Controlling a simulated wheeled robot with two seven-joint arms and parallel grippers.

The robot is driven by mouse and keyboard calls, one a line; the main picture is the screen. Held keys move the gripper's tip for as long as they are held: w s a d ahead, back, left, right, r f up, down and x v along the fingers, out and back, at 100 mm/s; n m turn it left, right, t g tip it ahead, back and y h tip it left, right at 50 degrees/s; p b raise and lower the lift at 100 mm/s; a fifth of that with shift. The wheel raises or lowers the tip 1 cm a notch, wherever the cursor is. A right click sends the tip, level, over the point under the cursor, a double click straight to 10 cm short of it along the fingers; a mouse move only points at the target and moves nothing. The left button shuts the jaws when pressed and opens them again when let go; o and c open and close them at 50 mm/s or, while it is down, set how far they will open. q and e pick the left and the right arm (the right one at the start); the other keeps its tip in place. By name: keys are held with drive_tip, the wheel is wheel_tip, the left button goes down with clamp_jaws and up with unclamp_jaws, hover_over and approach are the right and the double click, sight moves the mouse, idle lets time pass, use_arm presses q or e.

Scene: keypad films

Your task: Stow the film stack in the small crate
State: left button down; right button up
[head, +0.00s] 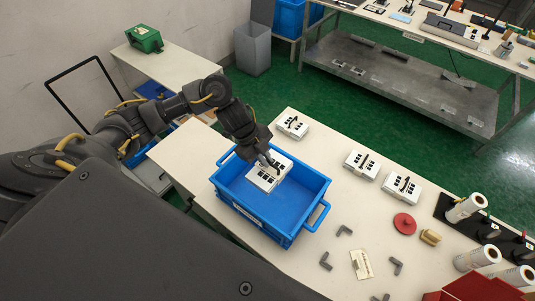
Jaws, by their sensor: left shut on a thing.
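A small blue crate (232,192) with side handles stands on the pale table. A white film stack (264,182) with black key squares is within the crate's outline, toward its back. My left gripper (270,164) reaches down from the upper left and is shut on this stack. I cannot tell whether the stack touches the crate floor. Other white stacks with dark straps lie on the table behind and right of the crate: one (292,126) at the back, two (361,165) (402,188) to the right. My right gripper is out of view.
Grey angled pieces (326,261), a red disc (405,222), a tan block (430,237) and white rolls (466,208) lie right of the crate. A red box (475,288) is at the front edge. Bare table lies between the crate and the right stacks.

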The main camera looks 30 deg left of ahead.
sight(267, 169)
use_arm(q)
drive_tip(key=shift+r, duration=0.15)
drive_tip(key=shift+w+f, duration=0.5)
drive_tip(key=shift+f, duration=0.2)
wheel_tip(267, 169, down, 3)
drive_tip(key=shift+w+r+b, duration=0.1)
drive_tip(key=shift+w+b, duration=0.05)
drive_tip(key=shift+b, duration=0.95)
drive_tip(key=shift+s+f, duration=0.2)
drive_tip(key=shift+f, duration=0.15)
wheel_tip(267, 169, down, 4)
drive_tip(key=b, duration=0.3)
drive_tip(key=shift+w+r, duration=0.15)
drive_tip(key=shift+r, duration=0.05)
drive_tip(key=shift+f+b, duration=3.4)
drive_tip(key=shift+f, duration=1.75)
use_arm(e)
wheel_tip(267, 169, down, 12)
use_arm(q)
drive_tip(key=shift+f, duration=0.15)
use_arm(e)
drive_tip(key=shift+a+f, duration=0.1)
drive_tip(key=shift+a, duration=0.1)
